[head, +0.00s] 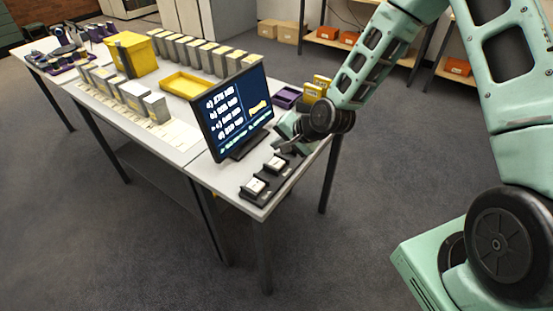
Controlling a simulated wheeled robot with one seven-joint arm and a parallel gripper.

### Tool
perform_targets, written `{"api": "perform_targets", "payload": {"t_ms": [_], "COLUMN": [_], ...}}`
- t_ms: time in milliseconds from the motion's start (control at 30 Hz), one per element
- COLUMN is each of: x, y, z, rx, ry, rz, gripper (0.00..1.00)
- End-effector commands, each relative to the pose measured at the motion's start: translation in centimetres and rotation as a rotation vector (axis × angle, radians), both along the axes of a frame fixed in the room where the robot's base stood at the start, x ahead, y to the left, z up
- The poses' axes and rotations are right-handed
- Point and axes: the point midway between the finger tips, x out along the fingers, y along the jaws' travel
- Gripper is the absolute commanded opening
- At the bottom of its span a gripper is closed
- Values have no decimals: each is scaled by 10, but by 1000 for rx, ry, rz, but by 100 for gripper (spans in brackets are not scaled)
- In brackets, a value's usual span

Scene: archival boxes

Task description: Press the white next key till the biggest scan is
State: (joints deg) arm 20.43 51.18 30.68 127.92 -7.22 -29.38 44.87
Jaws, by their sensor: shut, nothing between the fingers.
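The monitor (236,113) stands near the table's right end. It shows several lettered rows of sizes, too small to read surely, a marker beside the third row and a yellow picture at right. Two white keys in dark housings sit in front of it: a nearer key (255,186) and a farther key (276,163). Their labels are too small to read, so I cannot tell which is the next key. My gripper (285,147) is shut and empty, just beyond the farther key. Whether it touches anything is not clear.
A yellow tray (187,84), a yellow bin (131,54) and rows of grey boxes (143,100) stand on the tables left of the monitor. A purple tray (286,97) and yellow boxes (314,90) lie behind it. The floor in front is clear.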

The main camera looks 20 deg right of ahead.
Motion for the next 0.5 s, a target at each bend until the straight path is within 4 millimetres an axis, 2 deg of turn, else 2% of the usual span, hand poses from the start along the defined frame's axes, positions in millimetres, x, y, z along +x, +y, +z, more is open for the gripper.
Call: {"api": "perform_targets", "payload": {"t_ms": [500], "x": [2], "y": [0], "z": [27], "rx": [455], "ry": [221], "rz": [-741], "gripper": [0]}}
